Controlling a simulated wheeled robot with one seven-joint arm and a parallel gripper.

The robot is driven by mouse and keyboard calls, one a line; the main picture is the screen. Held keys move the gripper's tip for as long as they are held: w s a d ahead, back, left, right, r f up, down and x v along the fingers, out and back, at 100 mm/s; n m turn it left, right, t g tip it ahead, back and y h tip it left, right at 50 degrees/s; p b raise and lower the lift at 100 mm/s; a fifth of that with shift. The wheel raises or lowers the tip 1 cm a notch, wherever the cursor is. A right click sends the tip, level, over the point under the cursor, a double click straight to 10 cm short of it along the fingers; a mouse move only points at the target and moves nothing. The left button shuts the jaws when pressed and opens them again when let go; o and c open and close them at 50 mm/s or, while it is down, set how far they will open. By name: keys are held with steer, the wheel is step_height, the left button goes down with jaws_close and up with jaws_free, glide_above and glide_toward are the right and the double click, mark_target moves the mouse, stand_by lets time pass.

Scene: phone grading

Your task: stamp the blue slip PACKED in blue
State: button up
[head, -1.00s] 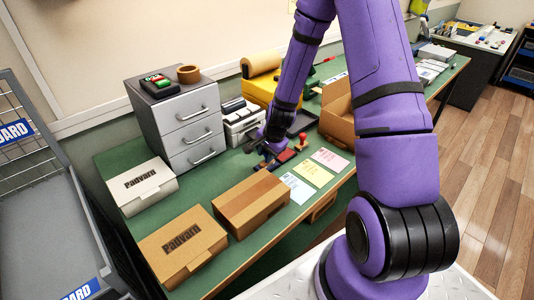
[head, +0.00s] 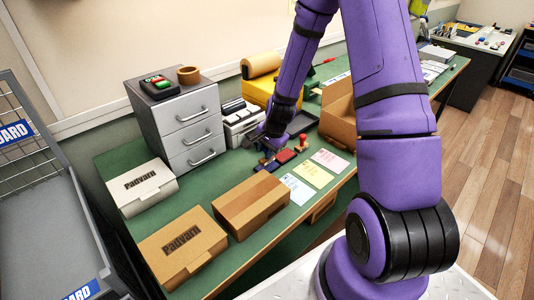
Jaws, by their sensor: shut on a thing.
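The blue slip (head: 298,189) lies flat on the green bench, nearest the cardboard box, in a row with a yellow slip (head: 314,174) and a pink slip (head: 331,160). My gripper (head: 267,153) is over the ink pads, behind the blue slip and to its left. It is shut on a small stamp, mostly hidden by the fingers at this size. A blue ink pad (head: 264,166) lies just below the gripper, and a red ink pad (head: 286,156) is to its right. I cannot tell whether the stamp touches a pad. A red-handled stamp (head: 303,142) stands beside the red pad.
A closed brown box (head: 250,206) stands left of the slips, with a Padvarn carton (head: 181,249) and a white carton (head: 142,187) further left. A grey drawer unit (head: 187,128) stands behind. An open cardboard box (head: 338,115) stands to the right, a dark tray (head: 303,122) behind the stamp.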

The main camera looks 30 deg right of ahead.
steer(key=shift+r, duration=2.4)
